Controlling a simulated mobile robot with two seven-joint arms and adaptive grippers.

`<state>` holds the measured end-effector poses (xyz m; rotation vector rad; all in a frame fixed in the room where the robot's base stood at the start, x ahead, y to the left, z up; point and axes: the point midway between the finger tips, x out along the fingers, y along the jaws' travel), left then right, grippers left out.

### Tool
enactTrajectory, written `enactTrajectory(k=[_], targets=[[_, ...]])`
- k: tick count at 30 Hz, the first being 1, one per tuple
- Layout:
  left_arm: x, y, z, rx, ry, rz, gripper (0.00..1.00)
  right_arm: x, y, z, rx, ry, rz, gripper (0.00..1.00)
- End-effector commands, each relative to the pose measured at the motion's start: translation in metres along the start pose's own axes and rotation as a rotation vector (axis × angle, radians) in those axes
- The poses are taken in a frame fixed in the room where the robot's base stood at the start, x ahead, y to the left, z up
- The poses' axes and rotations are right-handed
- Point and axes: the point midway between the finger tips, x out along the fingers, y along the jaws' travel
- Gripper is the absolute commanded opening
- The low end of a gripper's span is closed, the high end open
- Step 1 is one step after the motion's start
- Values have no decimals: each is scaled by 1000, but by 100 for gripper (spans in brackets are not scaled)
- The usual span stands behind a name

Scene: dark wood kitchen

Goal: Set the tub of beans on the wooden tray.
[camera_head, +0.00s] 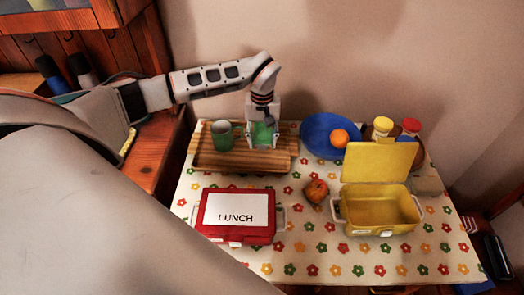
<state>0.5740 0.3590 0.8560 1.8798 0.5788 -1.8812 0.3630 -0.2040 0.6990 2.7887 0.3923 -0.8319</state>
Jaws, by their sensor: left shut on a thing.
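The wooden tray (235,163) lies at the back left of the table. My left gripper (263,146) comes down over the tray's right part, pointing downward. It is shut on a green tub (263,132), which I take to be the tub of beans. The fingers hide the tub's sides. The tub looks upright and is over the tray; I cannot tell whether its base touches the wood. My right gripper is not in view.
A red lunch box (236,231), a reddish fruit (316,191) and an open yellow box (378,213) are in front.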

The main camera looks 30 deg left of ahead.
Motion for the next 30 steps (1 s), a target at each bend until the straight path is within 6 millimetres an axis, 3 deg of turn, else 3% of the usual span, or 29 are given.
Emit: enactTrajectory(k=[16,28,29,30], targets=[[55,0,0,0,0,1,17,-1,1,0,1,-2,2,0],[60,0,-1,1,4,1,17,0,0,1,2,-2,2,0],[59,0,-1,1,3,1,50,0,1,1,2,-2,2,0],[59,0,-1,1,3,1,59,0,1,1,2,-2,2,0]])
